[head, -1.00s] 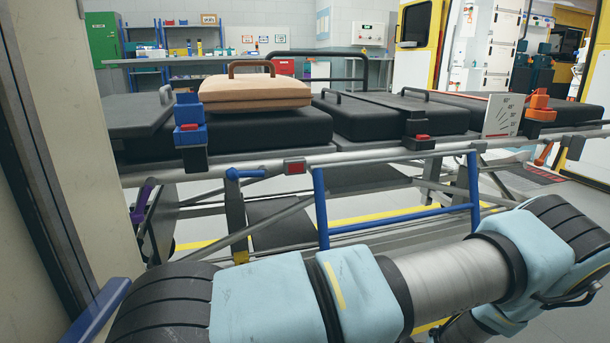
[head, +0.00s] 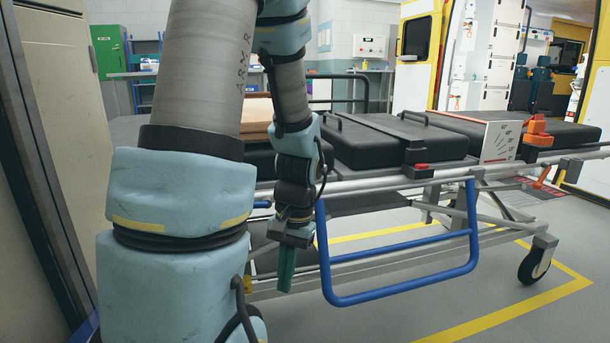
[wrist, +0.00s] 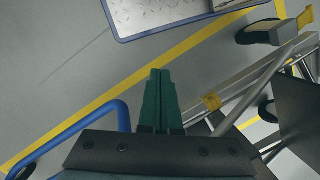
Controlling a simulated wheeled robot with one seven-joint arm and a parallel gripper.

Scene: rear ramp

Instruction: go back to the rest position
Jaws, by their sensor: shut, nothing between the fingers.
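My gripper (head: 287,272) hangs at the end of my arm, pointing down, just in front of the stretcher's side in the head view. In the wrist view my gripper (wrist: 159,72) shows its two green fingers closed together, with nothing between them. The stretcher (head: 385,186) stands behind it, with black cushions (head: 385,145) on top. The lowered blue side rail (head: 402,296) is just right of my gripper; its blue bar also shows in the wrist view (wrist: 75,122).
Yellow floor lines (head: 500,315) run around the stretcher, and a caster wheel (head: 534,265) stands at its right end. A pale panel (head: 65,100) is close on the left. The ambulance's yellow door frame (head: 419,35) stands behind. Floor at front right is clear.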

